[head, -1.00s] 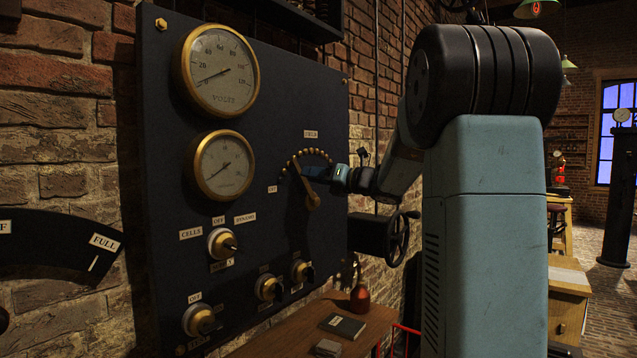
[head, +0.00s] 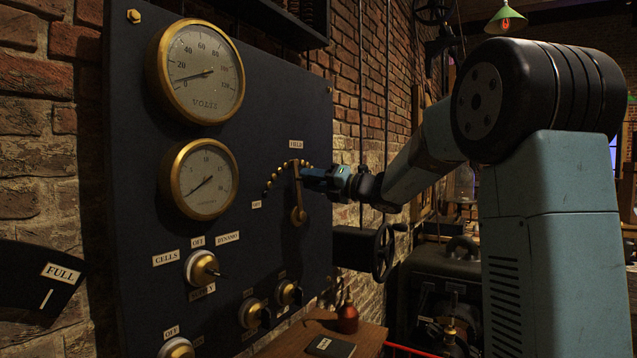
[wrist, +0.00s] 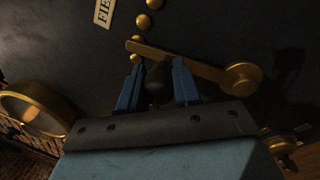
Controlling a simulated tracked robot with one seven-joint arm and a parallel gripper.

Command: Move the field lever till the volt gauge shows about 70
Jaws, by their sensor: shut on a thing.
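The field lever (head: 298,194) is a brass arm on the dark panel, pivoted at its lower end, standing nearly upright with its tip by the arc of brass studs (head: 275,176). My gripper (head: 306,174) is at its upper end. In the wrist view, the blue fingers (wrist: 156,88) close around the lever's dark knob (wrist: 156,76), and the brass arm (wrist: 195,62) runs to its round pivot at right. The volt gauge (head: 201,72) is the upper brass-rimmed dial; its needle points low on the scale, between 0 and 20.
A second brass dial (head: 200,180) sits below the volt gauge. A selector knob (head: 202,268) and further knobs (head: 250,314) are lower on the panel. A handwheel (head: 383,250) stands right of the panel. A small table (head: 340,340) below holds a red bottle (head: 348,317).

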